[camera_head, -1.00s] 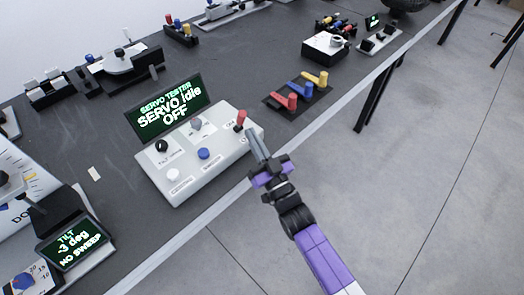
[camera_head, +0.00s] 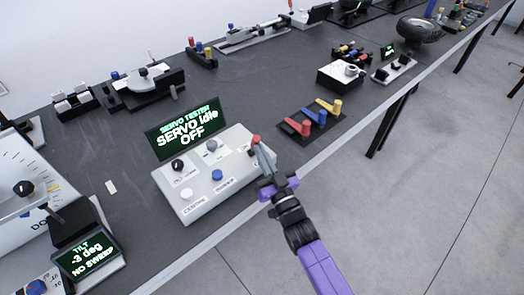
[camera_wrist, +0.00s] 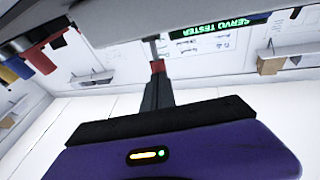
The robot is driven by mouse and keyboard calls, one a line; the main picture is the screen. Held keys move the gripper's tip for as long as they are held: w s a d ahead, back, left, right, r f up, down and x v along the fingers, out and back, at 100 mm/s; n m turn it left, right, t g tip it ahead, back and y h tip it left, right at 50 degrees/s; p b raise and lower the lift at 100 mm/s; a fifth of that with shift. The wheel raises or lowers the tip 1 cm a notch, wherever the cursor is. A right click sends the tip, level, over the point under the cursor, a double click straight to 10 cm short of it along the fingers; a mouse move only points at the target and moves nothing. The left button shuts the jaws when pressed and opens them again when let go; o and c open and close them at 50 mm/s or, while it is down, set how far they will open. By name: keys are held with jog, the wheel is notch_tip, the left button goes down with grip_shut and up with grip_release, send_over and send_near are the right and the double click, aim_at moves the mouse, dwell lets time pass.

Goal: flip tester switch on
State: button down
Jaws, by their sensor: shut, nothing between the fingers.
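The servo tester is a white box (camera_head: 232,178) with knobs and buttons on the dark bench. Its screen (camera_head: 188,128) reads "SERVO TESTER, SERVO idle, OFF". A red-tipped switch lever (camera_head: 256,140) stands at the box's right end. My gripper (camera_head: 262,150) is shut, with its tips at the red lever, seemingly touching it. In the wrist view the shut fingers (camera_wrist: 158,90) point at the red tip (camera_wrist: 157,66), and the screen's edge (camera_wrist: 215,29) shows behind. The finger tips partly hide the lever, so its exact tilt is unclear.
Red, blue and yellow levers (camera_head: 321,117) stand on a dark plate to the right of the tester. A tilt display (camera_head: 88,253) is at the lower left. The bench's front edge (camera_head: 300,166) runs under my arm, with open floor beyond.

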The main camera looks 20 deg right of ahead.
aim_at(252, 142)
jog(key=shift+w+a+r+g+p, duration=0.1)
jog(key=shift+w+r+g+p, duration=0.15)
jog(key=shift+r+g+p, duration=0.7)
jog(key=shift+w+a+f+n+p, duration=0.1)
jog(key=shift+w+n+p, duration=0.25)
jog(key=shift+p, duration=0.8)
jog(key=shift+w+a, duration=0.1)
jog(key=shift+w, duration=0.2)
jog(key=shift+w+a+r, duration=0.2)
jog(key=shift+w, duration=0.3)
jog(key=shift+w+a+r, duration=0.15)
jog(key=shift+w, duration=0.45)
jog(key=shift+w+r, duration=0.1)
jog(key=shift+r, duration=0.2)
jog(key=shift+a, duration=0.1)
